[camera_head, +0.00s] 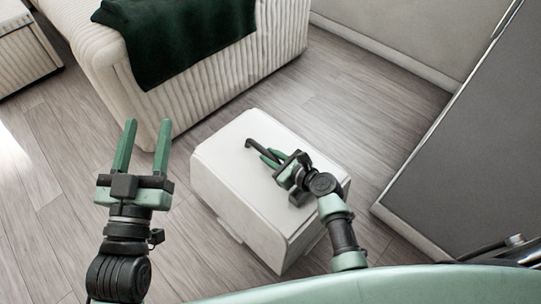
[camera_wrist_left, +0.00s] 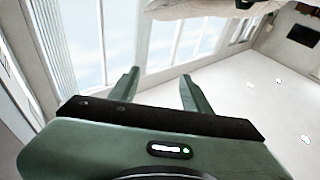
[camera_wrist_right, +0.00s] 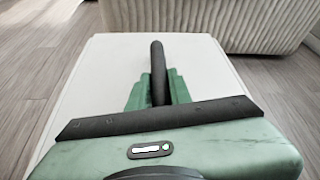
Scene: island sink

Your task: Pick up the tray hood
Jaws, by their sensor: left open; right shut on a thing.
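The tray hood (camera_head: 222,165) looks like a white box-shaped cover with rounded corners and a dark bar handle (camera_head: 251,143) on its top. In the right wrist view the dark handle (camera_wrist_right: 157,52) runs between my fingers, above the white top (camera_wrist_right: 95,75). My right gripper (camera_head: 267,158) is shut on this handle. I cannot tell whether the hood rests on something or hangs just clear of it. My left gripper (camera_head: 144,122) is open and empty, well to the left of the hood. In the left wrist view its fingers (camera_wrist_left: 158,85) point toward windows.
A ribbed cream sofa or bench (camera_head: 225,75) with a dark green throw (camera_head: 180,40) stands behind the hood. A grey panel (camera_head: 465,130) stands at the right. Another ribbed piece (camera_head: 22,60) is at the far left. Wooden floor (camera_head: 345,80) lies open between them.

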